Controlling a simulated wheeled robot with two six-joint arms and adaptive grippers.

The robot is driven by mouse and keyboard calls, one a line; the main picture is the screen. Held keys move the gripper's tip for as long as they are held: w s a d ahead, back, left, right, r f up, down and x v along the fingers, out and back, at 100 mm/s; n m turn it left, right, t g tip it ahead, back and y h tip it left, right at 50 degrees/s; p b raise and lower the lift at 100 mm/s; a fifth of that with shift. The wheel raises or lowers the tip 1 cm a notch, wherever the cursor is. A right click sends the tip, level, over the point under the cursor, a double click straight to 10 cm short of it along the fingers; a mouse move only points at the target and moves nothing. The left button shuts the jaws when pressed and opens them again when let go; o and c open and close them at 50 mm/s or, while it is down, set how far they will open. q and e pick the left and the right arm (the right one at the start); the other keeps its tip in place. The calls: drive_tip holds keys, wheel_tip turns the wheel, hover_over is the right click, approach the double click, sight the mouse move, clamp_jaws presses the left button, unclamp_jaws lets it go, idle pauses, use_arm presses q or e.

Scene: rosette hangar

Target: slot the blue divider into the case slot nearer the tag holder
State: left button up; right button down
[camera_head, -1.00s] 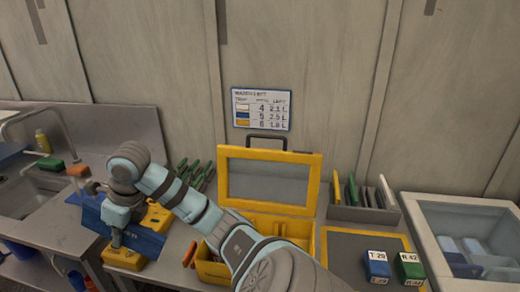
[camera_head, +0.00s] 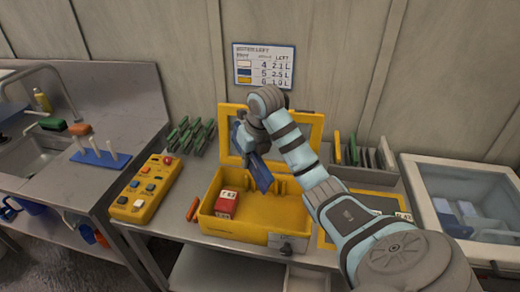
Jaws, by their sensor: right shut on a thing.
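The blue divider (camera_head: 260,176) hangs from my right gripper (camera_head: 246,146), tilted, above the back of the open yellow case (camera_head: 213,230). The gripper is shut on the divider's upper part and hides some of it. The divider's lower edge shows near the case's inner back wall; I cannot tell whether it touches. Raised yellow slot pieces (camera_head: 281,185) show inside at the back, partly covered by the divider and arm. A small pale grey fitting (camera_head: 288,244) on the case's front right may be the tag holder. My left gripper is not in view.
A red and white box (camera_head: 227,204) stands inside the case at left. A yellow button box (camera_head: 144,188) and a rack of green tools (camera_head: 190,136) are to the left. A divider rack (camera_head: 368,177) and a glass-topped bin (camera_head: 470,205) are to the right.

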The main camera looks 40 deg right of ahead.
use_arm(q)
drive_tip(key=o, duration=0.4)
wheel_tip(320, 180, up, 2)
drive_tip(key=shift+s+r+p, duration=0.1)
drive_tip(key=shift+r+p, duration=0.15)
drive_tip(key=shift+p, duration=0.55)
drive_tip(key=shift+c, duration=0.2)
use_arm(e)
drive_tip(key=w+m+g, duration=0.2)
drive_tip(key=w+m, duration=0.1)
drive_tip(key=m, duration=0.1)
drive_tip(key=m+g+y+b, duration=0.1)
drive_tip(key=m+g+b, duration=0.1)
drive_tip(key=m+b, duration=0.3)
hover_over(244, 212)
wheel_tip(244, 212, down, 12)
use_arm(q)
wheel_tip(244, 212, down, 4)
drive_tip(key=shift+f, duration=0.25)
use_arm(e)
drive_tip(key=shift+w+d+f, duration=0.1)
use_arm(q)
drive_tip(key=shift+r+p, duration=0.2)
drive_tip(key=shift+p, duration=0.3)
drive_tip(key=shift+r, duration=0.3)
drive_tip(key=shift+p, duration=0.3)
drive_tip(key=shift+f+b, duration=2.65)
use_arm(e)
drive_tip(key=shift+f, duration=3.85)
